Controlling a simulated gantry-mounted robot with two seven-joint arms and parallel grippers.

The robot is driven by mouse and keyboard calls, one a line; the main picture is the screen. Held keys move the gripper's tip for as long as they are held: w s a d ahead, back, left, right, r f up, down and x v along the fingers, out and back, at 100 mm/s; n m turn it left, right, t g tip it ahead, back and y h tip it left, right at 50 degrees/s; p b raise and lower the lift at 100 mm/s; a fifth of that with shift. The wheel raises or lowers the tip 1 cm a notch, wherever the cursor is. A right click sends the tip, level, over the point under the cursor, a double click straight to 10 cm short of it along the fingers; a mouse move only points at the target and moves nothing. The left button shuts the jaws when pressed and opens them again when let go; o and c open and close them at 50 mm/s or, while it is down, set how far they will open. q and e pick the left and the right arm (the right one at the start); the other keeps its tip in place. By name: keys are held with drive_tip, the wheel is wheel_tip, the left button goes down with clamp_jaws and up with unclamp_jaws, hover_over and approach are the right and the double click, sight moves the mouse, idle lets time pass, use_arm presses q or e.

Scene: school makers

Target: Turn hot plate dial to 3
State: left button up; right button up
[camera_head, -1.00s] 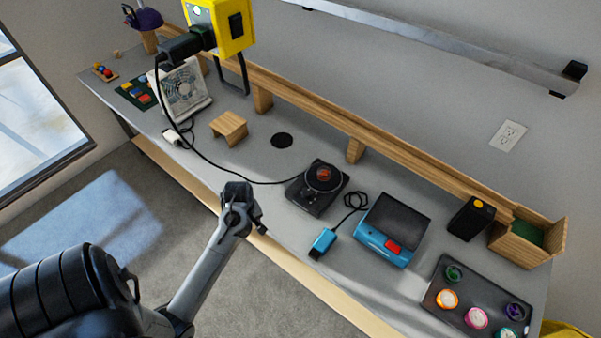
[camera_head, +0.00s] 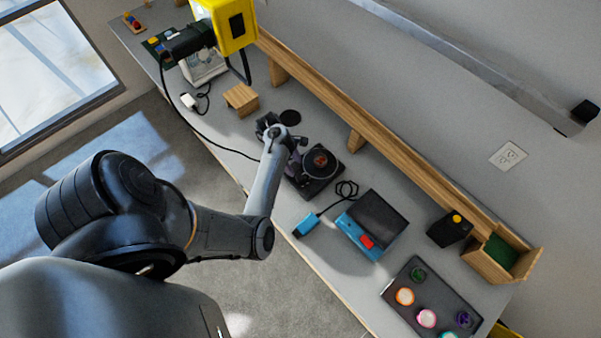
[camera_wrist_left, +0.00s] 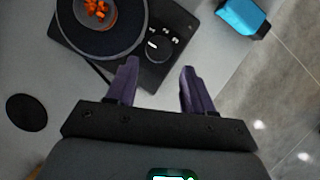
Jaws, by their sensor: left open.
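The black hot plate (camera_head: 311,187) stands near the front edge of the bench. On its round plate sits a dish with orange-red pieces (camera_head: 319,161), which also shows at the top left of the left wrist view (camera_wrist_left: 97,10). The dial (camera_wrist_left: 158,47) is a black knob with a white pointer line and white marks around it; the marks are too small to read. My left gripper (camera_wrist_left: 158,85) is open and empty, its two purple fingertips just short of the dial and apart from it. In the head view my left gripper (camera_head: 290,152) is beside the hot plate. My right gripper is not in view.
A blue device (camera_head: 306,226) with a black cable and a blue box with a black lid (camera_head: 371,225) stand to the right. A wooden stand (camera_head: 241,98) and a black disc (camera_head: 290,117) lie behind left. A cable crosses the bench.

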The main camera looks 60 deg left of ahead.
sight(301, 176)
use_arm(q)
drive_tip(key=b+x, duration=0.1)
drive_tip(key=x, duration=0.5)
drive_tip(key=shift+w+f, duration=0.15)
drive_tip(key=shift+f, duration=0.1)
drive_tip(key=c, duration=0.7)
drive_tip(key=shift+c, duration=0.2)
